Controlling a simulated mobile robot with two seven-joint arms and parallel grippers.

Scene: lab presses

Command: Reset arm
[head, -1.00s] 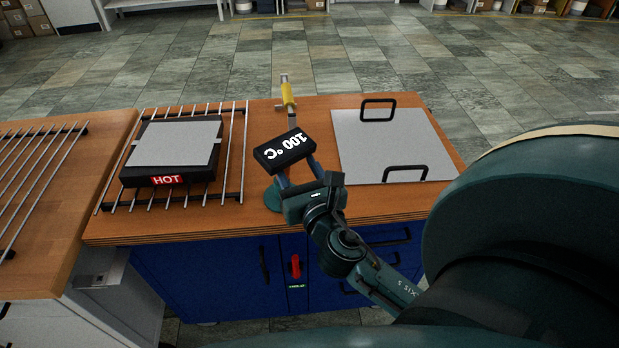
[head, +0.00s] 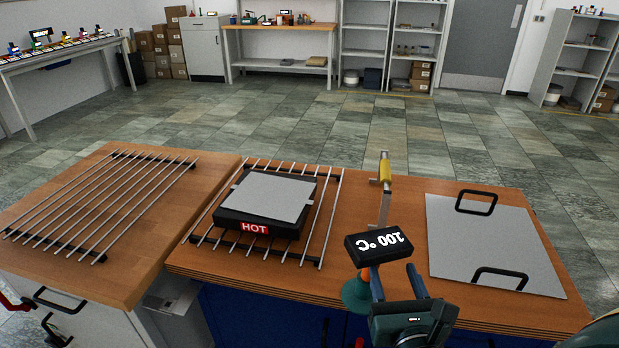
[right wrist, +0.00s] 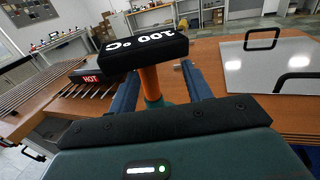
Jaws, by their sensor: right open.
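My right gripper (head: 396,276) is open at the front of the blue bench, just below the black "100 °C" display (head: 378,246). In the right wrist view its two blue fingers (right wrist: 160,85) stand on either side of an orange post (right wrist: 151,83) under the display (right wrist: 144,45); I cannot tell whether they touch it. The post's green round base (head: 357,293) is partly hidden by the gripper. My left gripper is not in view.
A black block marked "HOT" (head: 255,227) with a grey plate on top sits on a rod rack left of the display. A grey plate with two black handles (head: 480,240) lies to the right. An empty rod rack (head: 100,205) lies on the left bench. Open floor lies behind.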

